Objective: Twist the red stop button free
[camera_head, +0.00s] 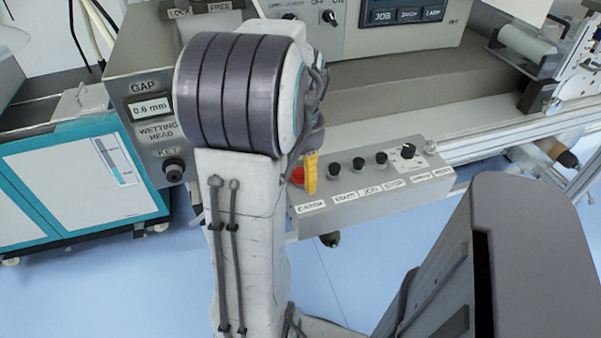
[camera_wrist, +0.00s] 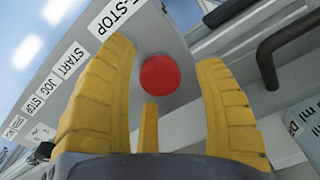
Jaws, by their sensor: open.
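The red stop button (camera_wrist: 160,74) shows in the wrist view as a round red cap next to the E-STOP label (camera_wrist: 117,14). In the head view the button (camera_head: 297,175) is a small red patch at the left end of the grey control box, partly hidden by my gripper (camera_head: 310,172) and arm.
The control box (camera_head: 375,205) carries several black buttons (camera_head: 359,164) and a black knob (camera_head: 408,150) to the right of the stop button. A grey panel with a GAP display (camera_head: 150,108) and a KEY switch (camera_head: 173,170) stands to the left. Blue floor (camera_head: 350,275) is open in front.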

